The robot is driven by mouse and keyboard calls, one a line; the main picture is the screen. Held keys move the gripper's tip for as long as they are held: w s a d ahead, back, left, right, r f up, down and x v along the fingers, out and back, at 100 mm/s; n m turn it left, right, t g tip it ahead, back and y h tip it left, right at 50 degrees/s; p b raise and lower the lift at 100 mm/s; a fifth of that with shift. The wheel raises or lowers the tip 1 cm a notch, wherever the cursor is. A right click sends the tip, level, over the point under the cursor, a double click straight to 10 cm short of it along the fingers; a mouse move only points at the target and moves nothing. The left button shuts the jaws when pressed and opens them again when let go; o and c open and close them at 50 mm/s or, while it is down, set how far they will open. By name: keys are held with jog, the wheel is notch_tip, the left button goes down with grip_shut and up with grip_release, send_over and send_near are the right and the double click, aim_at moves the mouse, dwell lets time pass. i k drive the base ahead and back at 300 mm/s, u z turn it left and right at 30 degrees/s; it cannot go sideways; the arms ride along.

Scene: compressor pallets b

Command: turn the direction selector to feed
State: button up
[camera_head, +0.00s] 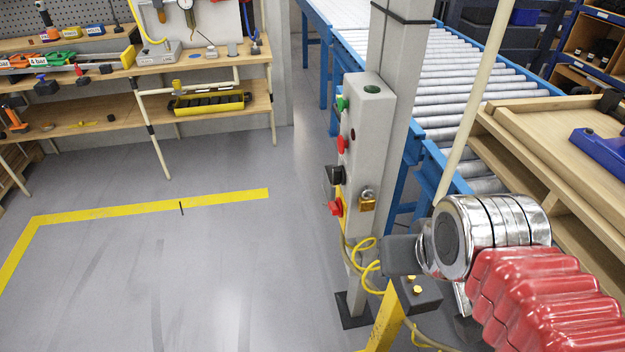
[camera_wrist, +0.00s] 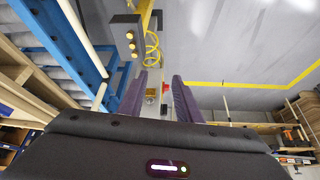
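A grey control box (camera_head: 369,125) is fixed to an upright post. Its left-facing side carries a green button (camera_head: 342,103), a red button (camera_head: 342,145), a black knob (camera_head: 335,175), likely the direction selector, and a red switch (camera_head: 335,208). The knob's setting and any labels cannot be read. My arm is at the lower right in the head view, right of and below the box; the fingertips are not clear there. In the wrist view my gripper (camera_wrist: 160,84) has two dark fingers standing apart, with nothing held. Small red and brass-coloured parts show beyond the gap between them.
A brass padlock (camera_head: 367,201) hangs on the box front. A yellow cable (camera_head: 361,255) coils below. A small dark box with amber buttons (camera_wrist: 130,40) stands near my arm. A roller conveyor (camera_head: 455,85) and wooden shelving (camera_head: 540,135) are at right. The floor left is open.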

aim_at(339, 174)
jog(key=u, duration=0.75)
jog(key=k, duration=1.35)
jog(key=u, duration=0.8)
jog(key=i, duration=2.1)
jog(key=z, duration=1.05)
jog(key=i, duration=0.5)
jog(key=z, duration=0.25)
